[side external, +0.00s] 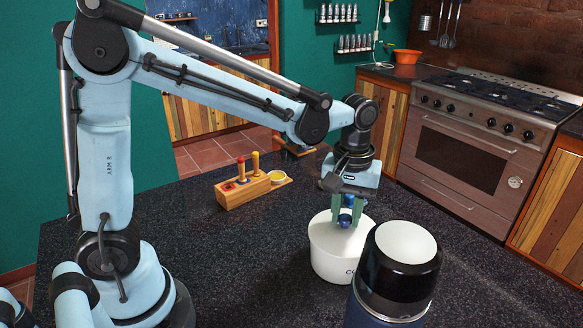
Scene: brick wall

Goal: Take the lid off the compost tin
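The compost tin (328,262) is a white round container with dark lettering, partly hidden at its lower right by a dark canister. Its white lid (322,232) sits on top, with a blue knob (345,219) at the middle. My gripper (347,212) points down over the lid, with its green fingers on either side of the blue knob. Whether the fingers touch the knob is too small to tell.
A dark blue and black canister with a white top (398,278) stands close at the front right of the tin. The dark countertop (240,245) is clear left of the tin.

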